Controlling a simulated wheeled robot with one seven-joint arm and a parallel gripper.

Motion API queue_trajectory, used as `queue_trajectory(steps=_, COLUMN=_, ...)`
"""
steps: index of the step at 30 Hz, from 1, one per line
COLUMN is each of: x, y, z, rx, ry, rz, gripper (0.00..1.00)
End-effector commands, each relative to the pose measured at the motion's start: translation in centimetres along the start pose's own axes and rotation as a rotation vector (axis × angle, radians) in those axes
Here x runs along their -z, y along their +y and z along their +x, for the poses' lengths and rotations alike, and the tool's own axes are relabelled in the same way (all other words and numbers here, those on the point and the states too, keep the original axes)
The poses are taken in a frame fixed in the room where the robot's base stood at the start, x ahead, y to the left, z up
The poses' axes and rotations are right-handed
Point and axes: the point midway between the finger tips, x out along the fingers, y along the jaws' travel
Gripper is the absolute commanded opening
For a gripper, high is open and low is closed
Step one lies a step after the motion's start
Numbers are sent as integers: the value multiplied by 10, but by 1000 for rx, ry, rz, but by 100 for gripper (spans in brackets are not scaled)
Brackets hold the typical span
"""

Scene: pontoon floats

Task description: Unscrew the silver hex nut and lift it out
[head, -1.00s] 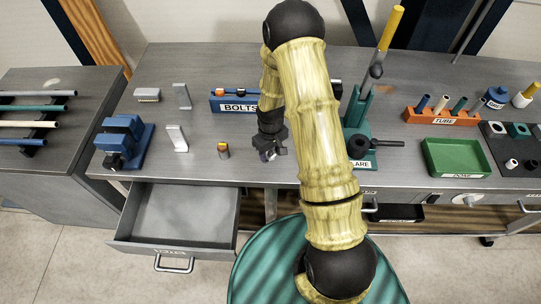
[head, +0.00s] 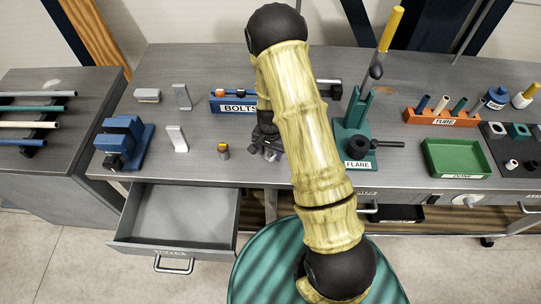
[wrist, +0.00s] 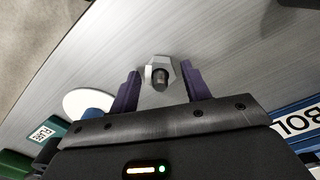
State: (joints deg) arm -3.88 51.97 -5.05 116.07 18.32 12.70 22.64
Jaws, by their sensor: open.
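The silver hex nut (wrist: 158,68) shows in the wrist view around a dark, round stud end on the grey bench top. My gripper (wrist: 161,76) is open, with one purple finger on each side of the nut and gaps between fingers and nut. In the head view my gripper (head: 266,150) is low over the bench, between the blue BOLTS rack and the green FLARE stand. My arm and gripper largely hide the nut there.
The blue BOLTS rack (head: 232,103) is close behind and left of my gripper. A small grey post with an orange top (head: 223,152) stands to its left. The green FLARE stand (head: 357,140) is to the right. An open, empty drawer (head: 183,216) juts out front left.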

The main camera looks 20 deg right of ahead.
Motion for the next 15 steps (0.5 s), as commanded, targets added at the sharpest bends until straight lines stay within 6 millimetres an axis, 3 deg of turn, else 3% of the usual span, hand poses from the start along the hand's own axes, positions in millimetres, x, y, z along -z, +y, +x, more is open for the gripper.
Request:
queue_trajectory(steps=12, x=0, y=0, z=-3, rx=-1, ry=0, rz=735, gripper=47)
queue_trajectory(steps=15, x=0, y=0, z=-2, rx=-1, ry=0, rz=849, gripper=47)
